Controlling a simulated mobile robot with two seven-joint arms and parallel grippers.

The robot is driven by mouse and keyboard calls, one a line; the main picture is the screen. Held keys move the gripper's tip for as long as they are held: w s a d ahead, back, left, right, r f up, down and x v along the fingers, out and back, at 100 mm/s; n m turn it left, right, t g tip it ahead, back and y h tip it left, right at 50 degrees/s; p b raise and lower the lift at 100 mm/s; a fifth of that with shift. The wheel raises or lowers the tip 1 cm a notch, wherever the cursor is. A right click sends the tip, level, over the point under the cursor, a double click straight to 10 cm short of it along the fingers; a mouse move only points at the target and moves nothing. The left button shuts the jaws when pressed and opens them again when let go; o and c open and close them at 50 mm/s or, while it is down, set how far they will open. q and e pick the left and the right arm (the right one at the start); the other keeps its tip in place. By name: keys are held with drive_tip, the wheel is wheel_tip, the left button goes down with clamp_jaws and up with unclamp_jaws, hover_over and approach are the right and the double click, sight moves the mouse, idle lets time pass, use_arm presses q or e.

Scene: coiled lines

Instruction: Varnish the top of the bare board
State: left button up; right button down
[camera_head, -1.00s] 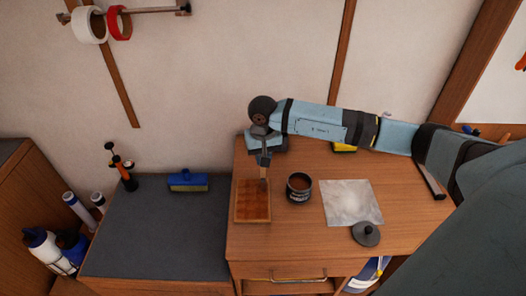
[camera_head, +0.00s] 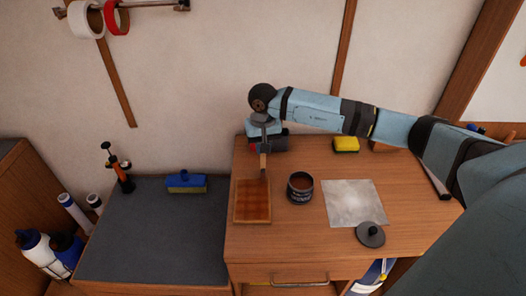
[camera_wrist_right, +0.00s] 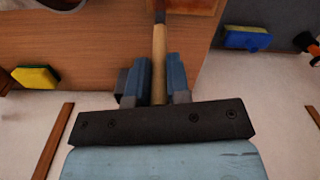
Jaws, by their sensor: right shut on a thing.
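The board (camera_head: 253,213) lies on the left part of the wooden bench top, its upper face reddish brown with darker patches and a lighter rim. My right gripper (camera_head: 264,139) is shut on the handle of a brush (camera_head: 263,163), which points down at the board's far edge. Whether its bristles touch the board cannot be told. The wrist view shows the brush handle (camera_wrist_right: 159,55) between both fingers, and part of the board (camera_wrist_right: 190,5) at the top. An open dark tin (camera_head: 300,188) with brown contents stands right of the board. My left gripper is not in view.
A pale grey sheet (camera_head: 354,203) and a dark round lid (camera_head: 370,234) lie right of the tin. A yellow sponge (camera_head: 345,145) is at the back.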

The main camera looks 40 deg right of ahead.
drive_tip(key=shift+r+p, duration=0.85)
drive_tip(key=shift+r, duration=2.25)
drive_tip(key=shift+r+p, duration=0.45)
drive_tip(key=shift+r, duration=1)
